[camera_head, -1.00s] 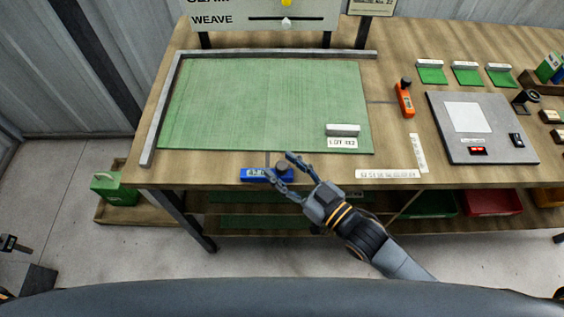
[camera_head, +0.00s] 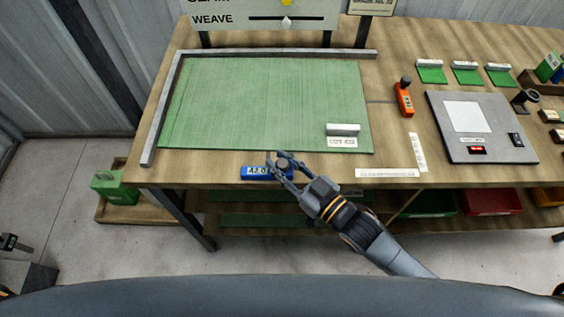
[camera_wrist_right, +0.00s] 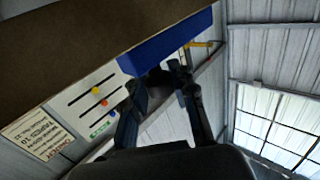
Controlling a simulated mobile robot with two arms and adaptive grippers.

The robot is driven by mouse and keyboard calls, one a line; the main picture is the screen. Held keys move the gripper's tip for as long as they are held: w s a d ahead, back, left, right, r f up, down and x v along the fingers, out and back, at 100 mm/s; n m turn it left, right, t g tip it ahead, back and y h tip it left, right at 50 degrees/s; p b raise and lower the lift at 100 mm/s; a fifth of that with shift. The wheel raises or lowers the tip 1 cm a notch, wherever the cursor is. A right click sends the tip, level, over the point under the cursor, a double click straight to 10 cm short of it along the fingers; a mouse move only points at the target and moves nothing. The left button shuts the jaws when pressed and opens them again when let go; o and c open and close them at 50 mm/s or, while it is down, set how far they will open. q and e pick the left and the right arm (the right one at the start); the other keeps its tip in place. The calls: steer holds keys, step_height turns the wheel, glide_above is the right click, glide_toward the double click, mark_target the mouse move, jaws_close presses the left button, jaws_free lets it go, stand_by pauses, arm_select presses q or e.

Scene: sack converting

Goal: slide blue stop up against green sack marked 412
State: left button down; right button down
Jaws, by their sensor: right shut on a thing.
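The blue stop (camera_head: 257,173) is a small bar with a lit readout and a dark knob, at the table's front edge just below the green sack. My right gripper (camera_head: 283,164) is shut on its knob, coming from the lower right. In the right wrist view, the blue stop (camera_wrist_right: 165,45) shows above, with the fingers (camera_wrist_right: 157,90) on either side of the dark knob. The green sack (camera_head: 260,100) lies flat on the table, with a blurred lot label (camera_head: 341,142) at its lower right. A strip of bare wood separates stop and sack.
A grey rail (camera_head: 162,115) borders the sack at left and back. A white scale strip (camera_head: 388,173) lies right of the stop along the front edge. An orange tool (camera_head: 404,98) and a grey panel (camera_head: 482,147) are farther right.

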steer(key=shift+w+r, duration=0.15)
steer(key=shift+w, duration=0.4)
steer(key=shift+w+f, duration=0.25)
steer(key=shift+w, duration=0.3)
steer(key=shift+s, duration=0.1)
steer(key=c, duration=1.3)
jaws_free()
steer(key=shift+s+r, duration=0.1)
steer(key=shift+s, duration=0.05)
steer(key=shift+o, duration=1.1)
steer(key=shift+s, duration=0.1)
arm_select(q)
steer(key=shift+w+r, duration=0.15)
steer(key=shift+w, duration=0.25)
arm_select(e)
steer(key=shift+d, duration=0.1)
arm_select(q)
steer(key=shift+a, duration=0.1)
arm_select(e)
steer(key=v, duration=1.2)
arm_select(q)
steer(key=shift+w, duration=0.1)
